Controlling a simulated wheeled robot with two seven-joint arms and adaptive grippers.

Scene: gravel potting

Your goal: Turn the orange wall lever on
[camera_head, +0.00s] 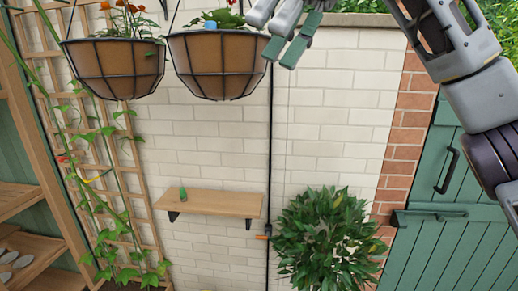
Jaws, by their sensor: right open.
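The orange wall lever (262,237) is small and sits low on a thin black vertical pipe (269,150) against the pale brick wall. It appears to point left, roughly level, just below the right end of a wooden shelf. My right gripper (283,50) is at the top of the view, with its arm coming in from the upper right. It is open, nothing shows between its green-tipped fingers, and it is well above the lever. My left gripper is not in view.
Two hanging baskets (113,72) (217,66) are at upper left, the right one beside my gripper. A wooden shelf (208,203) holds a small green item (182,195). A leafy bush (325,240) stands right of the lever. A green door (450,235) is at right.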

